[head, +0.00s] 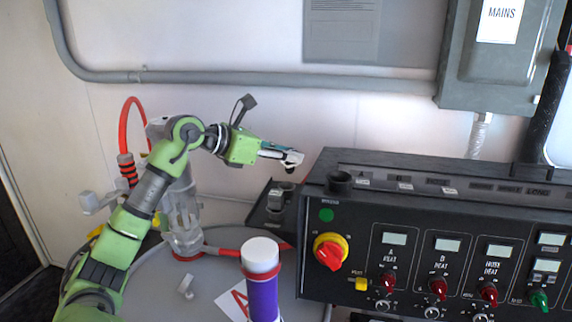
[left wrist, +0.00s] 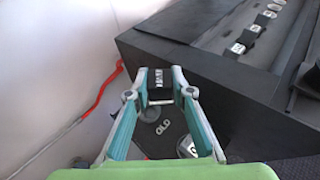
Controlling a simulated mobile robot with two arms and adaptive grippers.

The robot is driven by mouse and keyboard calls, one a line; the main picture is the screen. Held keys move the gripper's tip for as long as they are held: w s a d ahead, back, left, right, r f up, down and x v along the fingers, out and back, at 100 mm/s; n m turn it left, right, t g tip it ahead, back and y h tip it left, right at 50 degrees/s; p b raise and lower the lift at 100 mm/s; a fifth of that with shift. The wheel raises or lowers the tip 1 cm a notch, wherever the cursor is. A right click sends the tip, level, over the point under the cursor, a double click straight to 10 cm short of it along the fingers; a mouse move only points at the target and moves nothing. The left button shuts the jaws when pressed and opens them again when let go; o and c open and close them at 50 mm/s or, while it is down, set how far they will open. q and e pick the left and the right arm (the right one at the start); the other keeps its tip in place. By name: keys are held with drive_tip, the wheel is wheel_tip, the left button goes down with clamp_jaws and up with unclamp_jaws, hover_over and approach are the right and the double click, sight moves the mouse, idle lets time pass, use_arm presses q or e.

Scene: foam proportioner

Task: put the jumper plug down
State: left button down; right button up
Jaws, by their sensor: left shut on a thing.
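My left gripper (head: 288,156) is shut on the jumper plug (left wrist: 160,94), a small black piece with white markings. In the left wrist view the plug sits between the fingertips of the left gripper (left wrist: 160,78). In the head view the plug is mostly hidden by the fingers. The gripper is in the air above a small dark tray (head: 257,214) at the console's left end. In the left wrist view this tray (left wrist: 145,143) bears the word "OLD", a round dark recess and a grey-white piece (left wrist: 187,147). My right gripper is not in view.
The black console (head: 350,262) with knobs and displays stands close on the right. A purple cylinder with a white cap (head: 261,256) stands in front on a grey drum top (head: 207,292). A red hose (head: 222,252) runs behind it. A conduit (head: 250,80) crosses the wall.

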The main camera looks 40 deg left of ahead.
use_arm(q)
drive_tip(key=a+f, duration=0.1)
drive_tip(key=w+a+f+p, duration=0.1)
drive_tip(key=f, duration=0.1)
drive_tip(key=shift+w+a, duration=0.15)
drive_tip(key=shift+w, duration=0.05)
drive_tip(key=f, duration=0.1)
drive_tip(key=f+p, duration=0.2)
drive_tip(key=shift+w+a, duration=0.1)
drive_tip(key=shift+w, duration=0.15)
drive_tip(key=shift+f, duration=0.6)
drive_tip(key=c, duration=1.8)
unclamp_jaws()
drive_tip(key=shift+r, duration=0.1)
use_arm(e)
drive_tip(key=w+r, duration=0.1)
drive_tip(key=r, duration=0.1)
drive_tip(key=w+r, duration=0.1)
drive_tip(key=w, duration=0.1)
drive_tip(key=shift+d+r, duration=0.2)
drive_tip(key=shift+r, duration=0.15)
use_arm(q)
drive_tip(key=shift+s, duration=0.1)
